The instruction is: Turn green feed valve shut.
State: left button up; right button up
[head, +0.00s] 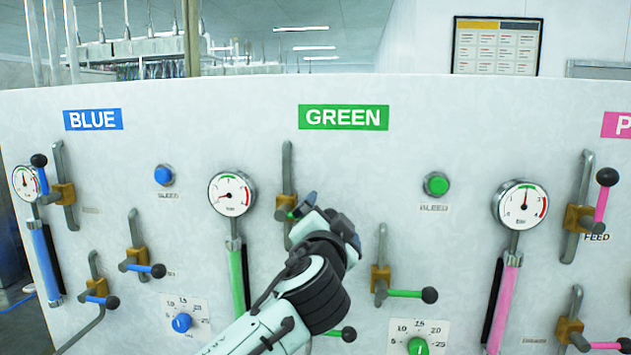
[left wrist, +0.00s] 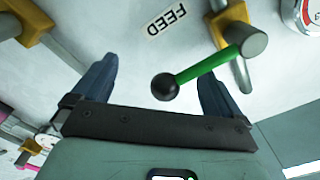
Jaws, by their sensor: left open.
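The green feed valve (head: 284,207) sits on the white panel below the GREEN sign (head: 343,117), partly hidden in the head view by my left gripper (head: 328,218). In the left wrist view its green lever (left wrist: 205,67) runs from a grey hub (left wrist: 252,42) to a black ball (left wrist: 165,87). The ball lies in the gap between the two fingers of my left gripper (left wrist: 157,72), nearer the right finger. The gripper is open and not closed on the lever. Whether a finger touches the lever cannot be told. A FEED label (left wrist: 167,19) is beside it. My right gripper is not in view.
A pressure gauge (head: 231,194) stands left of the valve and a green bleed button (head: 436,185) to the right. A lower green-lever valve (head: 381,279) and a green dial (head: 418,346) sit below. Blue valves are at left, a pink feed valve (head: 578,217) at right.

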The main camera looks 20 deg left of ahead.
pick_arm(q)
jog(key=shift+a+r, duration=0.15)
jog(key=shift+a, duration=0.05)
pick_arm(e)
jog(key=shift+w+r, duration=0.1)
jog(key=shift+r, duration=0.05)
pick_arm(q)
jog(key=shift+s+d+b, duration=0.2)
jog(key=shift+s+b, duration=0.15)
jog(key=shift+s, duration=0.2)
jog(key=b+v, duration=0.3)
jog(key=v, duration=0.5)
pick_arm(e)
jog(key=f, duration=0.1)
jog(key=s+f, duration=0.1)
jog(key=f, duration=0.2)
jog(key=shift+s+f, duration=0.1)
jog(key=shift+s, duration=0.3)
pick_arm(q)
jog(key=shift+a, duration=0.1)
